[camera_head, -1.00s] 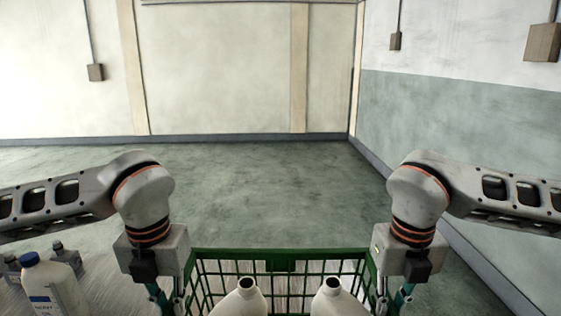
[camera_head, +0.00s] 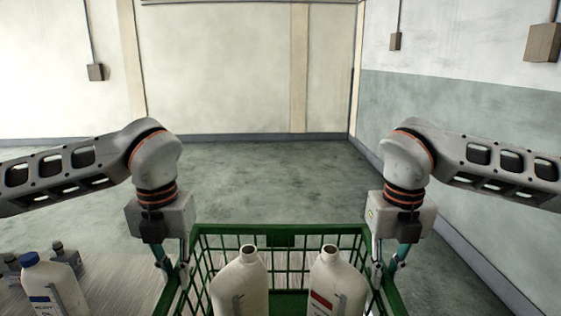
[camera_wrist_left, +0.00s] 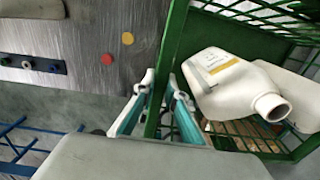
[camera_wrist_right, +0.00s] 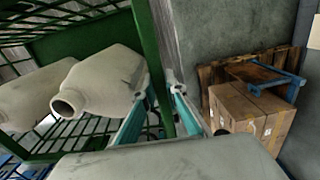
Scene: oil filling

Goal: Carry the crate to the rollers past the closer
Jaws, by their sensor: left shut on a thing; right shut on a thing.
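The green crate (camera_head: 281,229) is at the bottom centre of the head view, between my two arms. Two white bottles with open necks stand in it, a left bottle (camera_head: 241,284) and a right bottle (camera_head: 336,285) with a red label. My left gripper (camera_head: 174,276) is shut on the crate's left rim, which passes between its fingers in the left wrist view (camera_wrist_left: 155,110). My right gripper (camera_head: 388,280) is shut on the right rim, also seen in the right wrist view (camera_wrist_right: 152,70). The crate's underside is hidden. I cannot identify the rollers or the closer.
A blue-capped white bottle (camera_head: 52,286) and small grey bottles (camera_head: 66,255) stand on a metal surface at left. In the right wrist view, a cardboard box (camera_wrist_right: 250,112) sits on the right. The floor ahead (camera_head: 265,185) is clear up to the walls.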

